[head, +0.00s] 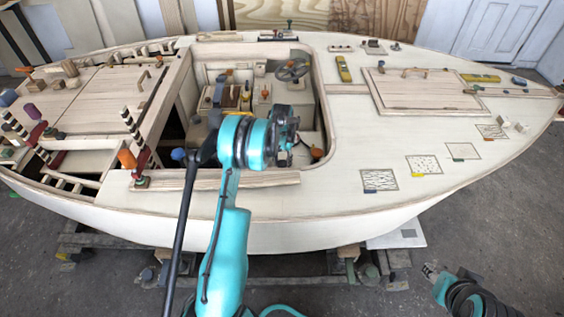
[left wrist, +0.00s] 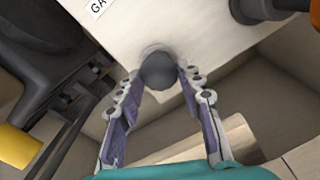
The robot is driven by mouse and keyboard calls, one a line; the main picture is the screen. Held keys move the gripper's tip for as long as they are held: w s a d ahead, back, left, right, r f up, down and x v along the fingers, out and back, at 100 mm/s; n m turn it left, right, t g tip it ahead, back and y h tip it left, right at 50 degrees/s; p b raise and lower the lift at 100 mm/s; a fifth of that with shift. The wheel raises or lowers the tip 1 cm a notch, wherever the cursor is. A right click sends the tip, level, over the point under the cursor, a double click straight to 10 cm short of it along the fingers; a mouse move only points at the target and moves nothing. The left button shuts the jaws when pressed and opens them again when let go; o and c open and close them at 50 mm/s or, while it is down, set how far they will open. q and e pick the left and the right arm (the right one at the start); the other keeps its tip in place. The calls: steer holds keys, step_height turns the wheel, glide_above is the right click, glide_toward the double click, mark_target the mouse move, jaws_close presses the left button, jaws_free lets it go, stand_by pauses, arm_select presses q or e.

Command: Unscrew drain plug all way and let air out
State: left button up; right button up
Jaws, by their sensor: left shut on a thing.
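A dark grey round plug (left wrist: 159,70) sits against a pale box-like panel (left wrist: 185,30) in the left wrist view. I cannot tell how far it is screwed out. My left gripper (left wrist: 160,84) has one finger on each side of the plug and is shut on it. In the head view my left gripper (head: 286,140) reaches into the open cockpit of the hull, and the wrist hides the plug there. Part of my right arm shows at the lower right with its gripper end (head: 434,273) low beside the hull; its fingers are unclear.
The cockpit rim (head: 322,110) surrounds my left gripper. A steering wheel (head: 293,69) and several levers stand further in. In the left wrist view a label (left wrist: 98,7) is partly cut off, with an orange-tipped dark fitting (left wrist: 270,8) at the upper right and a yellow part (left wrist: 16,146) at left.

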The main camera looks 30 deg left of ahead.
mark_target(282, 164)
arm_select(q)
steer(key=shift+s+f, duration=0.1)
steer(key=o, duration=1.2)
steer(key=shift+c, duration=0.2)
step_height(282, 164, up, 12)
